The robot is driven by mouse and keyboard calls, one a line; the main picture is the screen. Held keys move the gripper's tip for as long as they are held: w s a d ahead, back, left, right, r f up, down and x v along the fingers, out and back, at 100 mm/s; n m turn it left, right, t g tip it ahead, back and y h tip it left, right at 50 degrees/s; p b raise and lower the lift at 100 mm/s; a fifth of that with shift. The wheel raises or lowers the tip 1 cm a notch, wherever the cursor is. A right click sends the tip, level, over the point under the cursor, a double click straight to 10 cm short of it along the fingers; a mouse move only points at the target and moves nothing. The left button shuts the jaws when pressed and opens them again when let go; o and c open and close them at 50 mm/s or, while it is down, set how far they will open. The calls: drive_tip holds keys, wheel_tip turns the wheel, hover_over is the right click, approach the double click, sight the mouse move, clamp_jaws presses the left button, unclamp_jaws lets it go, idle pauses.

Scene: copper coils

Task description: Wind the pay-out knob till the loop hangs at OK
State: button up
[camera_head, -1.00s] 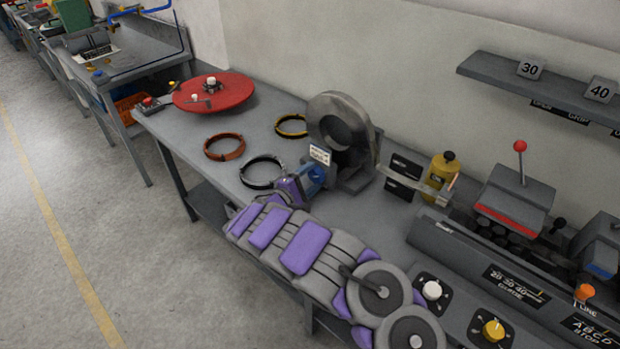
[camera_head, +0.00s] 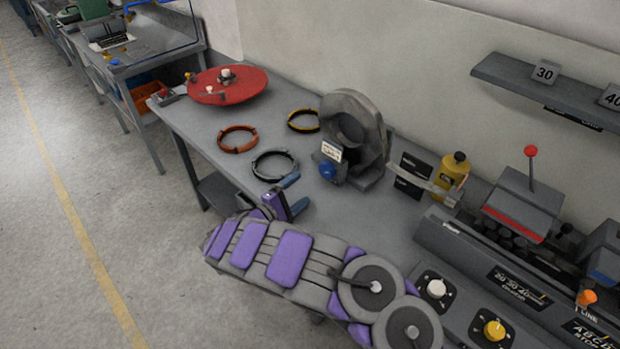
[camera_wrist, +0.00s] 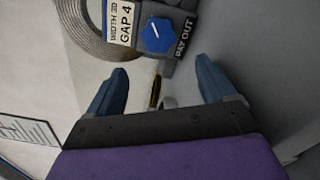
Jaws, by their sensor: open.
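The blue pay-out knob (camera_head: 327,170) sits on the front of the grey coil stand (camera_head: 369,170), below a white label. A grey wound coil (camera_wrist: 86,28) shows beside the label. I cannot make out the hanging loop or an OK mark.
Orange (camera_head: 238,139), dark grey (camera_head: 274,165) and yellow (camera_head: 304,121) rings lie on the bench left of the stand, near a red turntable (camera_head: 236,86). A yellow bottle (camera_head: 452,172) and a machine with white (camera_head: 436,289) and yellow (camera_head: 494,330) knobs stand to the right.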

drive_tip(key=p+v, duration=0.1)
drive_tip(key=v, duration=0.5)
drive_tip(key=shift+s+a, duration=0.2)
drive_tip(key=shift+s, duration=0.05)
